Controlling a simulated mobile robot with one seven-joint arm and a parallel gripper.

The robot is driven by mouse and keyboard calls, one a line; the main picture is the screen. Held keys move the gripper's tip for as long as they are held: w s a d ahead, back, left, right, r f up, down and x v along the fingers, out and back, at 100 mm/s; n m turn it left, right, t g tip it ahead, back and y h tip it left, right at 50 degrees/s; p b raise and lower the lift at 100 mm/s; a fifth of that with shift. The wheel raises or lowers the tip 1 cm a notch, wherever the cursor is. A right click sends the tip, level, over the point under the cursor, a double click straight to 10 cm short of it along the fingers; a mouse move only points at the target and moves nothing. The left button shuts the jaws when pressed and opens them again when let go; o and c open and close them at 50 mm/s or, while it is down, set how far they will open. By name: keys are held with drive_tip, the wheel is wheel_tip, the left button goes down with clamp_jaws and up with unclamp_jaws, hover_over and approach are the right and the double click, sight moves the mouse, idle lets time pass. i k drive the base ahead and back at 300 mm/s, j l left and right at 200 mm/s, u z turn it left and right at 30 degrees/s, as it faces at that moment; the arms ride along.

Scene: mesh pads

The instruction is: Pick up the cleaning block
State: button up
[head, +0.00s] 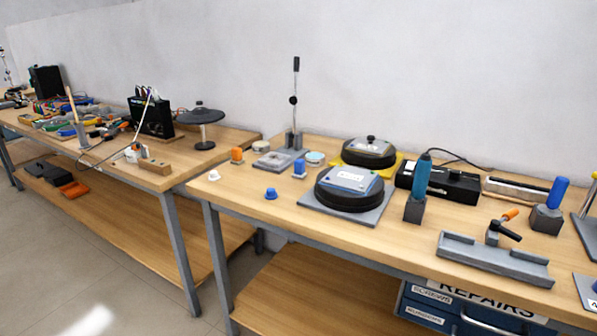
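I cannot tell for certain which thing is the cleaning block. Small candidates stand at the left of the near bench: a blue piece (271,193) near the front edge, a taller blue piece (299,168) behind it, an orange piece (237,155) and a small white piece (214,175) at the left end. A wooden block (154,166) lies near the front edge of the left bench. My gripper is not in view.
The near bench (350,232) also holds two black round pads (349,188) (369,152), a blue-handled tool (420,185), a black box (455,187) and a grey metal rail (495,258). A thin upright stand (295,100) rises at the back.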

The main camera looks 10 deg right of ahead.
sight(300, 173)
drive_tip(key=i+l, duration=0.2)
drive_tip(key=i, duration=0.3)
drive_tip(key=i+l+u, duration=0.1)
drive_tip(key=i, duration=0.45)
drive_tip(key=i+l, duration=0.35)
drive_tip(key=i, duration=0.15)
